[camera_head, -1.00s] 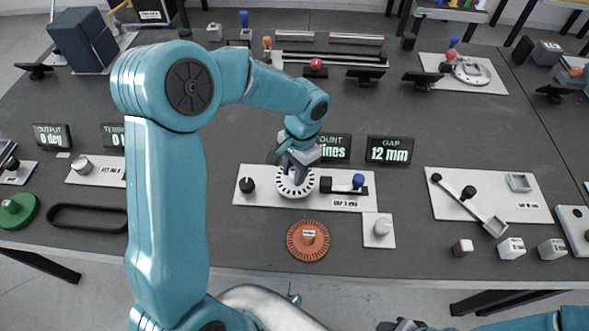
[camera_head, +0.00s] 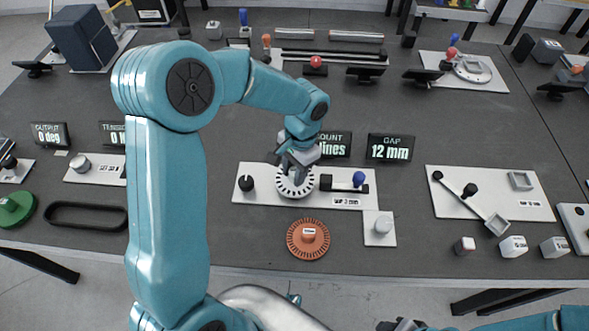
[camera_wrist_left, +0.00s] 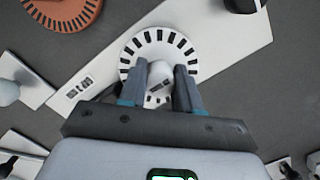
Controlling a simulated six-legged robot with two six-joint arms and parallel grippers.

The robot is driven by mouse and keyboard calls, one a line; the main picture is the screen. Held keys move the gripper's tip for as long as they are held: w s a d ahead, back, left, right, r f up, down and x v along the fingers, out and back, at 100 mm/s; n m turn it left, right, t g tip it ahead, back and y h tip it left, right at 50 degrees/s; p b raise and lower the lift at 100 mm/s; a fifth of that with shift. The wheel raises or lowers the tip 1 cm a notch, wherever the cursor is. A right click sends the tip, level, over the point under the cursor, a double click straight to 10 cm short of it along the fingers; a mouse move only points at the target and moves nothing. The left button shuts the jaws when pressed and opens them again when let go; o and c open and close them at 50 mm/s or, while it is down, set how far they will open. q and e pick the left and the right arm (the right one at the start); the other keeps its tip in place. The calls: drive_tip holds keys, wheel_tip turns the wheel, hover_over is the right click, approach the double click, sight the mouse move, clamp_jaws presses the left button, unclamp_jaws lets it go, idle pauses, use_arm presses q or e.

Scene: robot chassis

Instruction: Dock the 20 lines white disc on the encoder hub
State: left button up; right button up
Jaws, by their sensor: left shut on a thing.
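The white disc (camera_head: 295,184), with dark slots around its rim, is at the encoder station's white base plate (camera_head: 262,198). My left gripper (camera_head: 295,170) is above the disc's centre, shut on its central knob. The left wrist view shows the two fingers (camera_wrist_left: 171,88) on either side of the pale knob (camera_wrist_left: 160,74), with the slotted disc (camera_wrist_left: 158,43) around it. The encoder hub is hidden beneath the disc, so I cannot tell whether the disc is seated. My right gripper (camera_head: 400,325) is only partly visible at the bottom edge.
An orange slotted disc (camera_head: 308,239) lies in front of the plate. A black knob (camera_head: 246,183) and a blue-knobbed sensor block (camera_head: 358,180) flank the white disc. A small white plate with a pale knob (camera_head: 381,226) is at right. Display signs (camera_head: 390,148) stand behind.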

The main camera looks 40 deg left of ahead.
use_arm(q)
drive_tip(key=o, duration=0.8)
drive_tip(key=r+p, duration=0.3)
drive_tip(key=w+r+p, duration=0.1)
drive_tip(key=r+p, duration=0.1)
drive_tip(key=r, duration=0.2)
drive_tip(key=r+p, duration=0.3)
drive_tip(key=shift+w+d+r+p, duration=0.2)
drive_tip(key=shift+w+r+p, duration=0.1)
drive_tip(key=shift+r+p, duration=0.1)
